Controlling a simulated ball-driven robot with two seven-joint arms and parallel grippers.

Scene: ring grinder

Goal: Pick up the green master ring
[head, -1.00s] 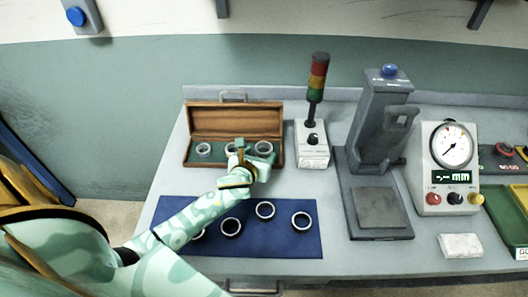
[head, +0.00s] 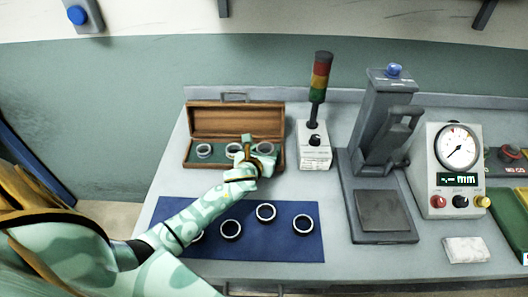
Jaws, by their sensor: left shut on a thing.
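An open wooden case (head: 193,124) with a green lining stands at the back left of the bench. One pale ring (head: 204,151) sits at its left and another ring (head: 233,149) near its middle. My left gripper (head: 262,152) reaches down into the right part of the case and is shut on the right-hand ring (head: 265,147). My fingers partly cover this ring, and I cannot make out a green marking on it. My right gripper is not in view.
A blue mat (head: 285,245) with several dark-sided rings lies in front of the case. A signal tower (head: 319,85) stands right of the case, then a grey press (head: 377,135) and a dial gauge (head: 456,165). A white block (head: 466,250) lies at the front right.

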